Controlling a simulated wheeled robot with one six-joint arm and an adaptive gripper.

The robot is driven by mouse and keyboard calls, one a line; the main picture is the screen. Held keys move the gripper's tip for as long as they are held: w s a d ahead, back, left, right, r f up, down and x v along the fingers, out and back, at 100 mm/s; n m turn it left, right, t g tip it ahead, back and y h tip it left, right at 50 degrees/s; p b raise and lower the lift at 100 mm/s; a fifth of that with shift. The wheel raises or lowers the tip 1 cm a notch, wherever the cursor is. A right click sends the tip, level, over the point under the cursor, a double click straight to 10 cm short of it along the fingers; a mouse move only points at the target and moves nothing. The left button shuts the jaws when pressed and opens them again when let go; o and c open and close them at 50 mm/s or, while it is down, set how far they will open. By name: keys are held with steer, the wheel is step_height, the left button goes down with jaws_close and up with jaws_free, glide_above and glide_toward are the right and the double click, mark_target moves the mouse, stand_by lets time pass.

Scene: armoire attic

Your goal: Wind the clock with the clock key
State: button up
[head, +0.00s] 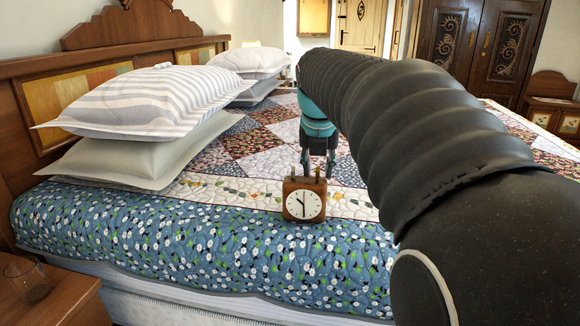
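The clock (304,203) is a small wooden block with a round white face and dark hands. It stands upright on the blue flowered part of the bedcover, its face towards me. Two small upright pieces stick up from its top, at the left and the right. I cannot tell whether either is the clock key. My gripper (318,172) points down at the clock's top, its two dark fingers apart with a gap between them. The right upright piece (318,174) shows in line with that gap. I cannot tell whether the fingers touch the clock.
The bed's quilt (240,150) lies clear around the clock. A glass (27,280) stands on a wooden bedside table (60,297) at the lower left. A dark armoire (480,40) stands at the back right.

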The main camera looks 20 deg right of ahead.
jaws_close()
steer(key=shift+m, duration=0.4)
